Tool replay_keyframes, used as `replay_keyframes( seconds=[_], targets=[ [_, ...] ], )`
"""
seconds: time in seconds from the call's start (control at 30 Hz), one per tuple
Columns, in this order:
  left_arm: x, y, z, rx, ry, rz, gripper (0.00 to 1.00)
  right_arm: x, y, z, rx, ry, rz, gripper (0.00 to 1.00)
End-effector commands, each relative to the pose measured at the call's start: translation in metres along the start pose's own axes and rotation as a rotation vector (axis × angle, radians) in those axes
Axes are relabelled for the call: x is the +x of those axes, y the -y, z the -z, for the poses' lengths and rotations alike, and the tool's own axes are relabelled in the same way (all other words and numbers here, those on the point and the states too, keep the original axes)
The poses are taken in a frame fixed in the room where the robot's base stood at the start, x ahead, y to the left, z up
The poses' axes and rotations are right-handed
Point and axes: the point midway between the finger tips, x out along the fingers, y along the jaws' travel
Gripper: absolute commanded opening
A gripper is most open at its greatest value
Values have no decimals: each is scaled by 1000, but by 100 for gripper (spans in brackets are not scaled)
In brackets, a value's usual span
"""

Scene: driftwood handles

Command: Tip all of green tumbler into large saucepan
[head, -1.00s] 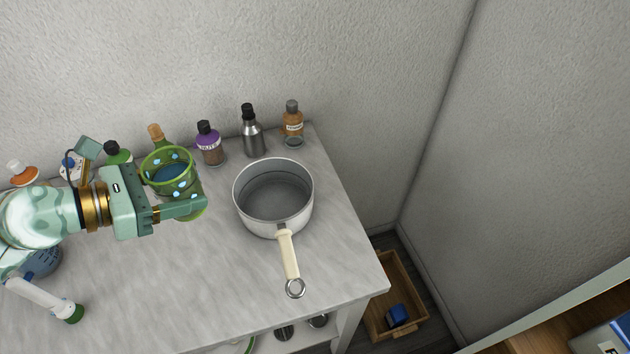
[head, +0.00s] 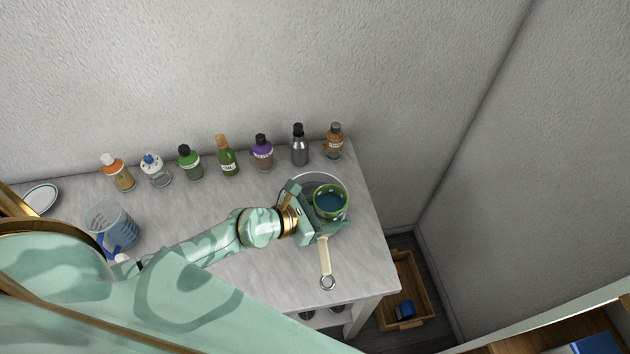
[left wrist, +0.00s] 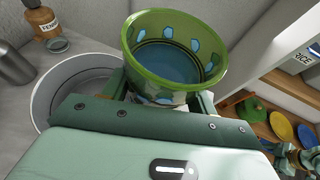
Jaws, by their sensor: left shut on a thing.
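My left gripper (head: 327,217) is shut on the green tumbler (head: 330,192). The tumbler is green-rimmed with pale blue spots and has blue liquid inside; in the left wrist view the tumbler (left wrist: 172,58) looks close to upright, its liquid still in it. In the head view it appears over the large saucepan (head: 341,181), a grey metal pot with a cream handle (head: 325,256). In the left wrist view the saucepan rim (left wrist: 48,82) shows below and left of the tumbler. The gripper and tumbler hide much of the saucepan.
Several bottles stand along the back wall, including a steel bottle (head: 300,146) and an amber bottle (head: 334,142) behind the saucepan. A measuring jug (head: 114,226) is at left. The counter's right edge is close; a wooden crate (head: 407,292) sits on the floor beyond.

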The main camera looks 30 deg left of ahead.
Motion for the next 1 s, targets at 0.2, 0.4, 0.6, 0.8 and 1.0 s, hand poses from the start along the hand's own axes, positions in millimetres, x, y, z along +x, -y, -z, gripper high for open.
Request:
replay_keyframes(
  seconds=[0.2,0.4,0.6,0.8,1.0],
  targets=[
    [4,29,7,-6,3,-19,22,-31,-2,4,0,-2,-2,83],
    [6,36,13,-7,3,-23,22,-33,-3,4,0,-1,-3,83],
    [6,36,14,-8,3,-23,22,-33,-3,4,0,0,-3,83],
    [6,34,12,-34,-1,-12,22,-32,-3,3,0,1,-3,83],
    [6,30,10,-104,-9,16,22,-30,-3,2,-1,1,-3,83]
  ],
)
